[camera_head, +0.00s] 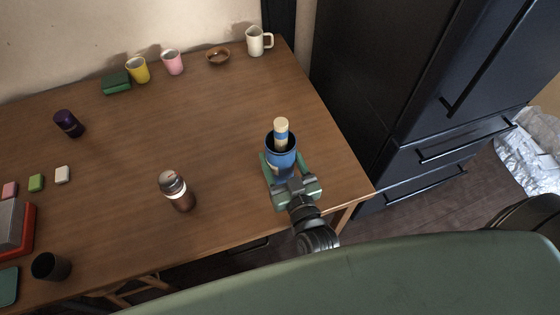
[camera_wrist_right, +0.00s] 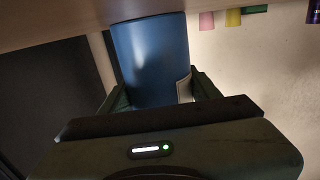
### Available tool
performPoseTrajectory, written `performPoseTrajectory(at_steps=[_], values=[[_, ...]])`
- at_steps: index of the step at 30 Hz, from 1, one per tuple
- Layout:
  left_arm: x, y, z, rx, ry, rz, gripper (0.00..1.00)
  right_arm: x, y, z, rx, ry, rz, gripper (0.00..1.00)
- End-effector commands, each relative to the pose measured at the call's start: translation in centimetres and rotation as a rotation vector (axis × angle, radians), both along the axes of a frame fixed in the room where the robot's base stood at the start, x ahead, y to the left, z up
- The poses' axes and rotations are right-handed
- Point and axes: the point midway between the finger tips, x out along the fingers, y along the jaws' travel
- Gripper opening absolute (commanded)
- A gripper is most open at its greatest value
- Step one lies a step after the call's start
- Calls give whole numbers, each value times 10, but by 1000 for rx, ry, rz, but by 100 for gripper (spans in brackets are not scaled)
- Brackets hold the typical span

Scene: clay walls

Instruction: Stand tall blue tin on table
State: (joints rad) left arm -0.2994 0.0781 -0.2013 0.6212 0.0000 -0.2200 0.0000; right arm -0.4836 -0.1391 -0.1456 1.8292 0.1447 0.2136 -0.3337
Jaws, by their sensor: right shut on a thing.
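The tall blue tin (camera_head: 281,159) is at the right part of the wooden table (camera_head: 225,130), open end up and looking upright. A cream and blue cylinder (camera_head: 281,130) sticks up out of its mouth. My right gripper (camera_head: 284,168) is shut on the tin, with a green finger on each side. In the right wrist view the tin (camera_wrist_right: 150,60) fills the space between the fingers, and its far end meets the brown table surface (camera_wrist_right: 60,15) at the top. I cannot tell whether it touches or hovers just above. My left gripper is not in view.
A brown and white bottle (camera_head: 177,190) stands left of the tin. A white mug (camera_head: 258,41), brown bowl (camera_head: 217,57), pink cup (camera_head: 172,62) and yellow cup (camera_head: 138,69) line the back. A dark cabinet (camera_head: 400,90) stands right of the table. The table's middle is clear.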

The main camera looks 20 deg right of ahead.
Motion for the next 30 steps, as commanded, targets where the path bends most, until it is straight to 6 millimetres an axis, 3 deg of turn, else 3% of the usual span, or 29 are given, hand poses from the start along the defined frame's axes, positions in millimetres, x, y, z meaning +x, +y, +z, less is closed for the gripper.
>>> performPoseTrajectory(at_steps=[9, 10, 12, 23, 30], values=[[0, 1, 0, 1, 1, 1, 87, 0, 0, -1, -1, -2, 0, 21], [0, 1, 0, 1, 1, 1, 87, 0, 0, -1, -1, -1, 0, 67], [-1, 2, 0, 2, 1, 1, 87, 0, 0, -1, -1, -1, 0, 84], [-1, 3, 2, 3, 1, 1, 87, 0, 0, 3, 0, -1, 0, 84], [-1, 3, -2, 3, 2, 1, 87, -38, -2, -1, -2, 5, 0, 84]])
